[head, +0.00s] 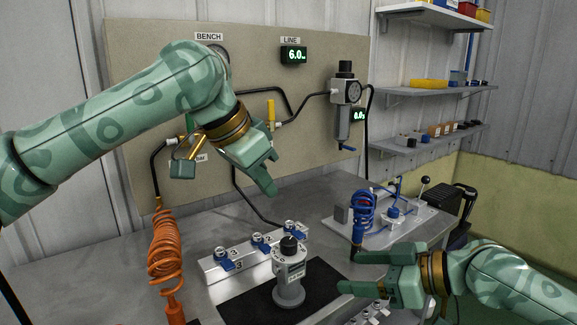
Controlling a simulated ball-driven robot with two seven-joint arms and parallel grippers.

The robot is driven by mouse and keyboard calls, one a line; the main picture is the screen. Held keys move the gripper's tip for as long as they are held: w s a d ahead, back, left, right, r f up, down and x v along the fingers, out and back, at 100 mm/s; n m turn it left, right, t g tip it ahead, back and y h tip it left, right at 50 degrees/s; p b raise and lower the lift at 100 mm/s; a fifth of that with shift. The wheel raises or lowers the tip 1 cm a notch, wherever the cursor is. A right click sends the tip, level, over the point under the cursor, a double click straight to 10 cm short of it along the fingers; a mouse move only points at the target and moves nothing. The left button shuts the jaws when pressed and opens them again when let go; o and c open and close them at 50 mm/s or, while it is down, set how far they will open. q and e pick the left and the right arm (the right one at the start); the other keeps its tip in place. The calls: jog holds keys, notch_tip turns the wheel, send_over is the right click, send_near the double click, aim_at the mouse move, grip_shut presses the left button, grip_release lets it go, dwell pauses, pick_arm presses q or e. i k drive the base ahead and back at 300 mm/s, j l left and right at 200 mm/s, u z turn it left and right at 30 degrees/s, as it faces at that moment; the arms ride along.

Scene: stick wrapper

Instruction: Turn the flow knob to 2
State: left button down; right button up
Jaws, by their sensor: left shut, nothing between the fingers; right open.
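The flow knob (289,246) is a black cap on top of a grey cylindrical body (290,275) with a ring of marks. The body stands upright on a dark mat (325,285) on the bench. The marks are too small for me to tell the knob's setting. My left gripper (266,178) is shut and empty, above and behind the knob and apart from it. My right gripper (350,272) is open, to the right of the grey body, with its fingers pointing left. It appears empty and apart from the body.
A manifold with blue levers (257,250) lies just behind the knob. An orange coiled hose (165,250) hangs at left. A blue coil fixture (363,212) stands at right. The panel behind carries a regulator (346,90) and a LINE display (294,56) reading 6.0.

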aim_at(393, 212)
jog(key=k+l, duration=0.15)
jog(key=l, duration=0.15)
jog(key=k+l, duration=0.1)
jog(key=l, duration=0.25)
jog(key=k+l, duration=0.15)
jog(key=l, duration=0.15)
jog(key=k+l, duration=0.1)
jog(key=l, duration=0.25)
